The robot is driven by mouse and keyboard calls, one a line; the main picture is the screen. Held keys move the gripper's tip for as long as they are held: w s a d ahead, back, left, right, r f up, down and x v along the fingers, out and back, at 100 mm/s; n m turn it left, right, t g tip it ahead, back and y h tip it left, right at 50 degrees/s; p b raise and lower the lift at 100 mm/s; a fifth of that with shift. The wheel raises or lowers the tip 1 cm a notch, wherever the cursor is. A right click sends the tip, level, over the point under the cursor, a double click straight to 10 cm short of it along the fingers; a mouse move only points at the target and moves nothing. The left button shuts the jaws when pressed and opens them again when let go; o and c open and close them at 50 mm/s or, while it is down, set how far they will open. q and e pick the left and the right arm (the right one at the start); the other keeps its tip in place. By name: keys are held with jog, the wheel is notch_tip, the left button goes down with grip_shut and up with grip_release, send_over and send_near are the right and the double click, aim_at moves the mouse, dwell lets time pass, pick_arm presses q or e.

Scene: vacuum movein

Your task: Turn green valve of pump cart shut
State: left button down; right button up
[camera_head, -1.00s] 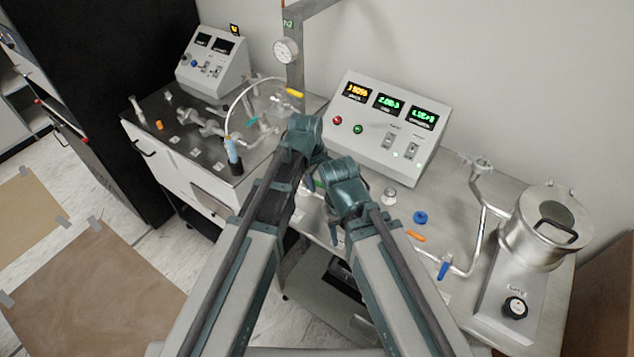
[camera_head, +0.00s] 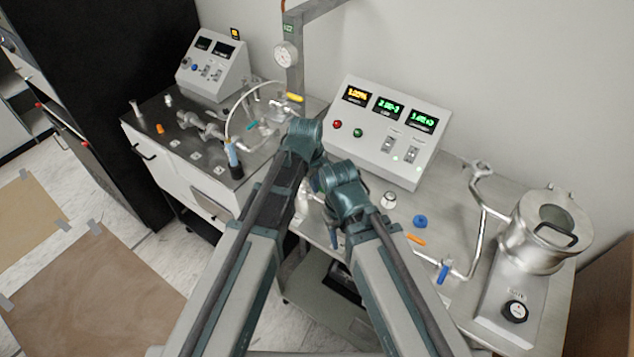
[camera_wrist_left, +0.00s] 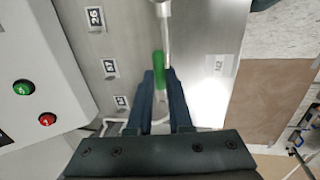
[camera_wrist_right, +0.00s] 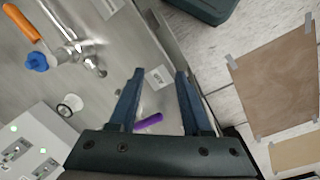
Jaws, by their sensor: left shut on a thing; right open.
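The green valve handle (camera_wrist_left: 158,66) is a slim bar beside a metal pipe on the steel top in the left wrist view. My left gripper (camera_wrist_left: 160,77) is shut on it, one dark finger on each side. In the head view, my arms hide the handle and most of both grippers. My right gripper (camera_wrist_right: 160,74) is open and empty over the steel top near its edge. A purple handle (camera_wrist_right: 148,123) shows below its fingertips, close to the left finger.
The console (camera_head: 385,130) with three displays stands behind my grippers. A blue knob (camera_head: 420,221), an orange handle (camera_head: 415,239), a blue handle (camera_head: 443,271) and a metal chamber (camera_head: 550,231) are to the right. A glassware cart (camera_head: 205,195) is at left.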

pick_arm(q)
jog(key=shift+s+a, duration=0.1)
dwell(0.9)
jog(key=m, duration=0.1)
jog(key=a+m, duration=0.1)
jog(key=m, duration=0.1)
jog(key=s+m, duration=0.1)
jog(key=m, duration=0.1)
jog(key=shift+a+g+h, duration=0.3)
jog(key=m, duration=0.1)
jog(key=a+m, duration=0.1)
jog(key=m, duration=0.1)
jog(key=a+m, duration=0.1)
jog(key=shift+s+g, duration=0.25)
jog(key=shift+g, duration=0.15)
jog(key=m, duration=0.1)
jog(key=a+m, duration=0.1)
jog(key=m, duration=0.2)
jog(key=shift+w+a+g, duration=0.15)
jog(key=shift+a+g, duration=0.1)
jog(key=shift+g, duration=0.15)
jog(key=shift+w+a+m+g, duration=0.15)
jog(key=shift+a+m, duration=0.15)
jog(key=shift+m, duration=0.55)
jog(key=shift+w+a+m+g, duration=0.1)
jog(key=shift+a+m, duration=0.15)
jog(key=shift+m, duration=0.55)
jog(key=shift+w+a+m+g, duration=0.15)
jog(key=shift+a+m, duration=0.15)
jog(key=shift+m, duration=0.55)
